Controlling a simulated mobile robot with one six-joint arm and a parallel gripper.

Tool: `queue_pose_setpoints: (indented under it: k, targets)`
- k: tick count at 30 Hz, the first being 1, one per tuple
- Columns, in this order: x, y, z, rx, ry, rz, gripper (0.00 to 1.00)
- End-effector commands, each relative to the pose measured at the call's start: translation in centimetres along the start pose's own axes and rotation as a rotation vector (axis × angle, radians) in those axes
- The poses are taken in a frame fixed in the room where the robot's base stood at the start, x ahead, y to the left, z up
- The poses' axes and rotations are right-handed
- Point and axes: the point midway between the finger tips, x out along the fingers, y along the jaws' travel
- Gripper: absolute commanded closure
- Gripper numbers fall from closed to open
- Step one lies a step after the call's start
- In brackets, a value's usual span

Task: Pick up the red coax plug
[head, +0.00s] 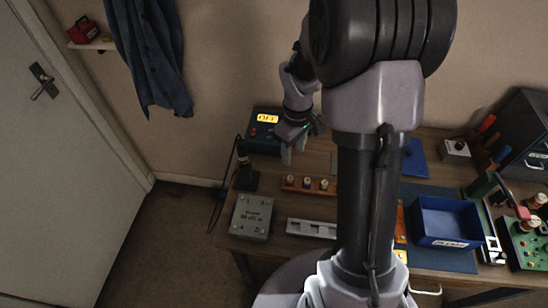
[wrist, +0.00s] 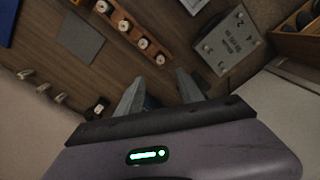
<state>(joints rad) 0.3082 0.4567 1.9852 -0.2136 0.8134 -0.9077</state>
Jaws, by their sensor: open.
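A wooden strip (head: 311,187) on the bench holds a row of small pale-topped plugs. In the head view the left plug (head: 290,180) looks reddish, the middle one (head: 307,182) has a dark bluish band, and the right one (head: 323,184) looks orange-red. They are too small to tell for sure which is the red coax plug. The strip also shows in the wrist view (wrist: 133,35), with its nearest plug (wrist: 160,58) just beyond the gap between my fingers. My gripper (head: 295,150) is open and empty above the bench, behind the strip; its fingers also show in the wrist view (wrist: 160,78).
A grey numbered box (head: 252,217) stands at the bench's left end. A device with a lit yellow display (head: 265,130) is at the back left. A light slotted rack (head: 311,228) lies in front of the strip. A blue bin (head: 446,222) is to the right.

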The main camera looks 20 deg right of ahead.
Motion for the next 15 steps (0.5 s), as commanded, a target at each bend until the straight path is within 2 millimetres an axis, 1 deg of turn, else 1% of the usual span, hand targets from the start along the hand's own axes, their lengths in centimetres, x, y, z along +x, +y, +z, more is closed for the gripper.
queue_pose_setpoints:
  k: [1, 3, 6, 9, 13, 15]
  targets:
    - [2.3, -0.1, 0.1, 0.001, -0.004, -0.004, 0.56]
    - [4.5, -0.1, 0.1, 0.000, -0.003, -0.003, 0.56]
    - [7.1, -0.2, 0.1, 0.001, -0.003, -0.003, 0.56]
    - [8.6, -0.1, 0.0, 0.002, -0.001, -0.002, 0.56]
    - [9.5, -0.1, 0.0, 0.001, 0.000, -0.001, 0.56]
    - [10.5, -0.2, -0.1, 0.002, -0.001, -0.002, 0.56]
